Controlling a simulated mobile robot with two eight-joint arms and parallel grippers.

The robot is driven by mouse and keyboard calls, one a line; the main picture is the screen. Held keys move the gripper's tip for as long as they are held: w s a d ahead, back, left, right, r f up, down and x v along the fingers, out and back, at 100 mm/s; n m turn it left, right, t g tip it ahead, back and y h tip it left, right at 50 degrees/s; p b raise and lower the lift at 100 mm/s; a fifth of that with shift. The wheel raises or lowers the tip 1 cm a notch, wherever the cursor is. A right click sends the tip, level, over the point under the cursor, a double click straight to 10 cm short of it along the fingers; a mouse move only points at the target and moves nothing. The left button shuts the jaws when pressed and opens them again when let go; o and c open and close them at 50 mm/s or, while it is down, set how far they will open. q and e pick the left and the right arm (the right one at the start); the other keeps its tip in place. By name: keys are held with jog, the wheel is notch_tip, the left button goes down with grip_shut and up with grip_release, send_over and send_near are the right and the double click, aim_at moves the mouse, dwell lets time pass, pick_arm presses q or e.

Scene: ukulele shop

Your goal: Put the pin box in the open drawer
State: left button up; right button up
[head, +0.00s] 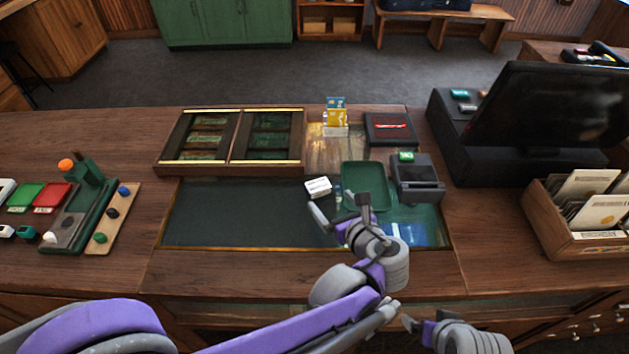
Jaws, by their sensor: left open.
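A small white box (318,186), likely the pin box, lies on the dark glass inset of the counter. Its label is too small to read. My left gripper (339,208) is open and empty, with its fingertips just in front of the box and to its right. My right gripper (425,322) is low at the counter's front edge, its fingers apart with nothing seen between them. I cannot make out an open drawer; the front below the counter is partly hidden by my arms.
A green tray (365,187) and a dark card terminal (417,178) stand right of the white box. Behind are a divided display case (231,168) and a yellow-and-white box (336,117). A monitor (550,115) and card crate (575,235) fill the right. The glass at left is clear.

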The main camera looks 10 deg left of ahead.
aim_at(319, 186)
pick_arm(q)
jog(key=x, duration=0.3)
jog(key=shift+w+a+f, duration=0.1)
jog(key=shift+w+a, duration=0.1)
jog(key=x, duration=0.3)
jog(key=p+x, duration=0.1)
jog(key=x, duration=0.1)
jog(key=shift+w+r, duration=0.1)
jog(key=shift+r, duration=0.2)
jog(key=shift+w+a+f, duration=0.25)
jog(key=shift+w, duration=0.1)
jog(key=shift+s, duration=0.1)
jog(key=c, duration=1.3)
jog(key=shift+o, duration=0.2)
jog(key=shift+r, duration=0.1)
notch_tip(319, 186, up, 10)
jog(key=shift+f+p, duration=0.15)
jog(key=shift+p, duration=0.15)
